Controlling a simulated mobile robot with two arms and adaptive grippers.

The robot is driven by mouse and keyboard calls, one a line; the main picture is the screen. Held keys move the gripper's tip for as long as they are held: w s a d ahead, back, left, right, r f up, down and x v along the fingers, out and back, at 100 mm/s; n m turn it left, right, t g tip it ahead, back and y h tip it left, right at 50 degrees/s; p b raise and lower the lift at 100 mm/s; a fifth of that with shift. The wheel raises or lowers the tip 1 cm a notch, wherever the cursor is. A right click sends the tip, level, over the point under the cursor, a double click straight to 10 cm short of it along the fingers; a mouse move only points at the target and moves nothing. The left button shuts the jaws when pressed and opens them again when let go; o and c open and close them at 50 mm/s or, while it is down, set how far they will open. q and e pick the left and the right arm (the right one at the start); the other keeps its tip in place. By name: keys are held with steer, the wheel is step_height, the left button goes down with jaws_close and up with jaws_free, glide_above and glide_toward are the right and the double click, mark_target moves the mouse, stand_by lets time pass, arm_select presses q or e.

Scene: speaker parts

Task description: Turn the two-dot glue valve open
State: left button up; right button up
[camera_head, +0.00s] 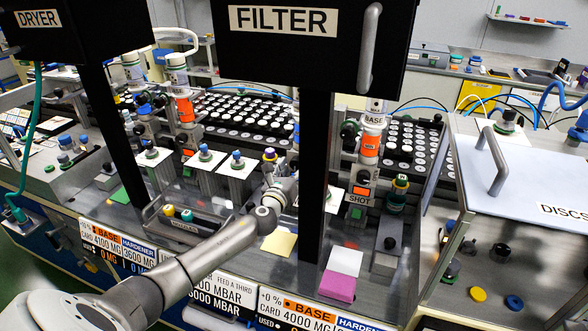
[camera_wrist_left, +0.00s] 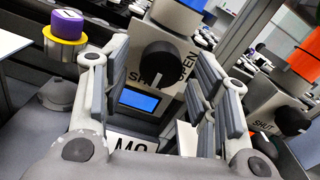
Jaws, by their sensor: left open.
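In the left wrist view a black round valve knob (camera_wrist_left: 158,62) sits on a pale plate lettered SHUT and OPEN. Its white pointer mark is low on the knob, near the word SHUT. My left gripper (camera_wrist_left: 155,76) is open, with one finger on each side of the knob. I cannot tell whether either finger touches it. I make out no dots on the plate. My right gripper is not in view.
A blue lit display (camera_wrist_left: 139,101) is below the knob. A second black knob (camera_wrist_left: 292,121) is at the right of the wrist view. A purple-topped, yellow-ringed part (camera_wrist_left: 66,28) is beside the left finger. The black FILTER box (camera_head: 300,55) overhangs the bench.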

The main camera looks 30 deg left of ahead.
arm_select(q)
steer(key=shift+c, duration=1)
steer(key=c, duration=0.8)
steer(key=shift+n, duration=0.5)
steer(key=shift+n+b, duration=0.55)
steer(key=shift+n, duration=0.45)
steer(key=n+b, duration=0.1)
steer(key=n, duration=0.4)
steer(key=shift+d+r, duration=0.1)
steer(key=shift+d, duration=0.05)
steer(key=n, duration=0.5)
steer(key=shift+r+b, duration=0.1)
steer(key=shift+b, duration=0.3)
steer(key=n, duration=0.4)
steer(key=shift+r+n, duration=0.1)
steer(key=shift+n, duration=0.3)
